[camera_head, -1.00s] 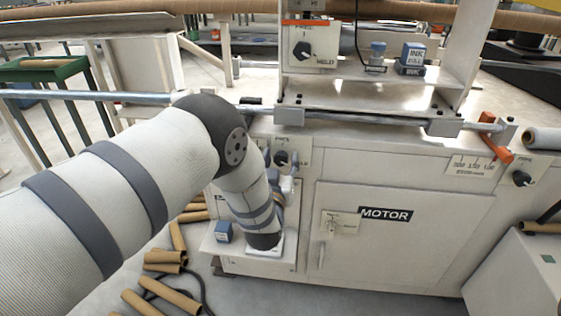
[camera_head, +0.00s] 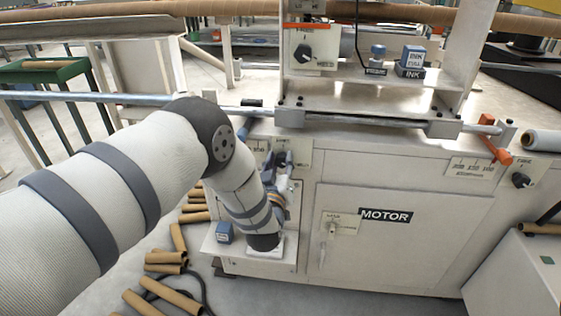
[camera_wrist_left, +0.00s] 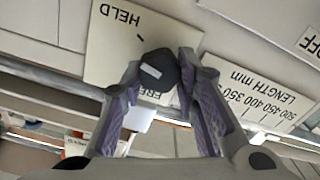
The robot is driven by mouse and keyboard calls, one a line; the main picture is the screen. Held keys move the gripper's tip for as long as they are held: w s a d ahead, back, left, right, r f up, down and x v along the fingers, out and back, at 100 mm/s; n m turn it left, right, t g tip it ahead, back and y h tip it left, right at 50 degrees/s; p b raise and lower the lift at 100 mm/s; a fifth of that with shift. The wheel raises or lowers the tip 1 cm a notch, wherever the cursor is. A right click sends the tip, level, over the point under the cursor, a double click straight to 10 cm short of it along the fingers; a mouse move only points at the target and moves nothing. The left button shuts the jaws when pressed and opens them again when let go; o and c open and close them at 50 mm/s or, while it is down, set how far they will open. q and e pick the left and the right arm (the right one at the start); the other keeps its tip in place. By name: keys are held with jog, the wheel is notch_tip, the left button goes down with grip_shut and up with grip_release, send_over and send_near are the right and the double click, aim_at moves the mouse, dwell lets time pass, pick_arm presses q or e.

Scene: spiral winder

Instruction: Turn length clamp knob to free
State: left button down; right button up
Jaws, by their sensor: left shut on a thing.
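The clamp knob (camera_wrist_left: 160,68) is dark and round with a pale mark on its side. It sits on a cream plate (camera_wrist_left: 118,40) lettered HELD, upside down in the left wrist view; a partly covered word, apparently FREE, is beyond the knob. My left gripper (camera_wrist_left: 158,76) is shut on the knob, one finger on each side. In the head view, my left gripper (camera_head: 282,164) is at the same plate (camera_head: 303,150) on the machine front, and its fingers partly hide the knob. I cannot read the knob's exact setting. My right gripper is not in view.
A LENGTH mm scale plate (camera_wrist_left: 255,88) is beside the knob plate. A steel rail (camera_head: 370,121) runs above, with an orange lever (camera_head: 487,145). The MOTOR door (camera_head: 385,240) is to the right. Cardboard tubes (camera_head: 165,262) lie on the floor at left.

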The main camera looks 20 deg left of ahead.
pick_arm(q)
jog(key=n, duration=0.5)
jog(key=shift+a+f+n, duration=0.1)
jog(key=shift+n, duration=0.2)
jog(key=n, duration=0.5)
jog(key=shift+f, duration=0.2)
jog(key=n+b, duration=0.1)
jog(key=n, duration=0.4)
jog(key=shift+f+n, duration=0.15)
jog(key=shift+n, duration=0.25)
jog(key=shift+n+b, duration=0.65)
jog(key=shift+n, duration=1.55)
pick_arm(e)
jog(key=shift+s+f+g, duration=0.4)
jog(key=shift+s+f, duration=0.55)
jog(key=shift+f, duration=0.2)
pick_arm(q)
jog(key=c, duration=1.2)
grip_release()
jog(key=shift+c, duration=0.2)
jog(key=shift+s, duration=0.1)
